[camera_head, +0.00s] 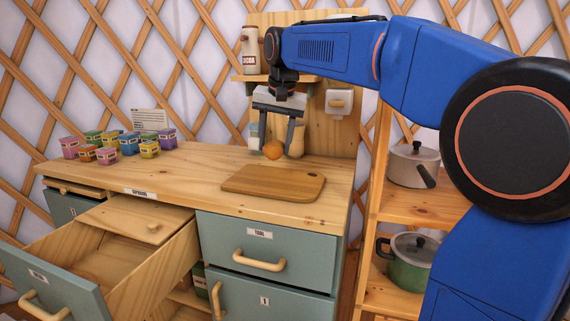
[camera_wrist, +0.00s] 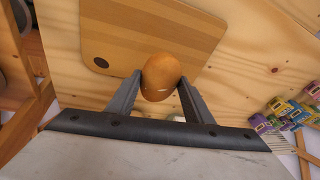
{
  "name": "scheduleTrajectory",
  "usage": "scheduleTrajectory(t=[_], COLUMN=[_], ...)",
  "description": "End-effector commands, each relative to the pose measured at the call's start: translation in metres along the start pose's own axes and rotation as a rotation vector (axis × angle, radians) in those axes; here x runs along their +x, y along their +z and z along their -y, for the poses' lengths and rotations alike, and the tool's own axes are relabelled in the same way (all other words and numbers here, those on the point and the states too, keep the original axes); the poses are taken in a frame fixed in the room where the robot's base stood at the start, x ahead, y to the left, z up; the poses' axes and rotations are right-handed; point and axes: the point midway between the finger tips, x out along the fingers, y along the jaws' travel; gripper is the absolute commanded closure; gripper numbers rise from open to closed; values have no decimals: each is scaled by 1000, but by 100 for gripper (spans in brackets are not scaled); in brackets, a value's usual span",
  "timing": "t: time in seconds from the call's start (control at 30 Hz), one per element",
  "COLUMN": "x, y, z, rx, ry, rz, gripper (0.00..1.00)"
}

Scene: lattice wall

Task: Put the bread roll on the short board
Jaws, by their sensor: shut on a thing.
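The orange-brown bread roll (camera_head: 272,149) is held between the two fingers of my gripper (camera_head: 276,151), above the back of the wooden counter. In the wrist view the roll (camera_wrist: 160,72) sits between the fingertips of my gripper (camera_wrist: 160,80), which press on its sides. The board (camera_head: 275,183) is a flat wooden cutting board with rounded corners and a small hole, lying bare on the counter's right part. In the head view it is in front of and below the roll. In the wrist view the board (camera_wrist: 125,30) shows partly behind the roll.
Several small coloured boxes (camera_head: 129,143) stand on the counter's left, by a white card (camera_head: 150,119). A drawer (camera_head: 107,263) below is pulled open. A jar (camera_head: 250,50) stands on the wall shelf. Pots (camera_head: 412,165) are on a shelf at right. The middle counter is clear.

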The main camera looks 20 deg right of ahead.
Motion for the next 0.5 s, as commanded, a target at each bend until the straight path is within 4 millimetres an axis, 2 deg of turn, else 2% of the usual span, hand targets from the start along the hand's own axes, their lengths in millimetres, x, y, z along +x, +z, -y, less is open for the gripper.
scheduleTrajectory(t=[0.27, 0.5], x=[19, 48], y=[5, 13], z=[-3, -9], rx=[0, 0], ry=[0, 0], rz=[0, 0], gripper=[76, 76])
